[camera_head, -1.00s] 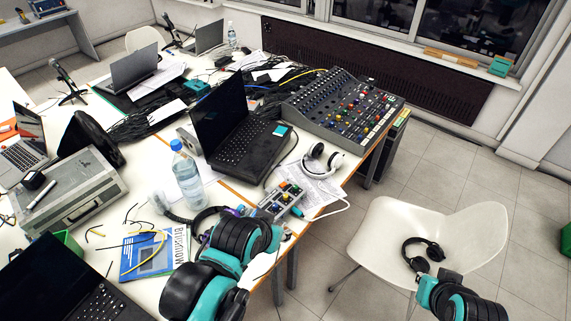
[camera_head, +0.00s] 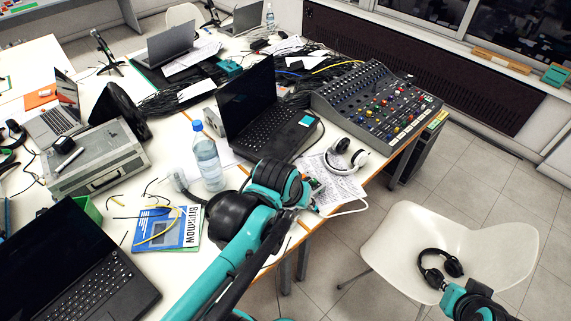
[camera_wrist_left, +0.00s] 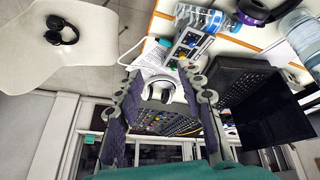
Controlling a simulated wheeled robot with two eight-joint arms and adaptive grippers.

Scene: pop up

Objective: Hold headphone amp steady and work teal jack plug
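The headphone amp (camera_wrist_left: 187,45), a small box with coloured knobs, lies at the table edge in the left wrist view, beyond the fingertips. In the head view only a bit of it (camera_head: 314,184) shows beside my left arm, which hides the rest. A small teal piece (camera_wrist_left: 166,43) at its side, with a pale cable near it, looks like the jack plug; it is too small to be sure. My left gripper (camera_wrist_left: 166,75) is open, its purple-padded fingers apart and nothing held between them. My right arm shows at the lower right of the head view, but its fingers do not.
White headphones (camera_head: 346,156) lie on papers by the amp. A water bottle (camera_head: 207,160), an open laptop (camera_head: 262,118) and a mixing console (camera_head: 377,103) stand close by. A white chair (camera_head: 400,240) with black headphones (camera_head: 438,266) is beside the table.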

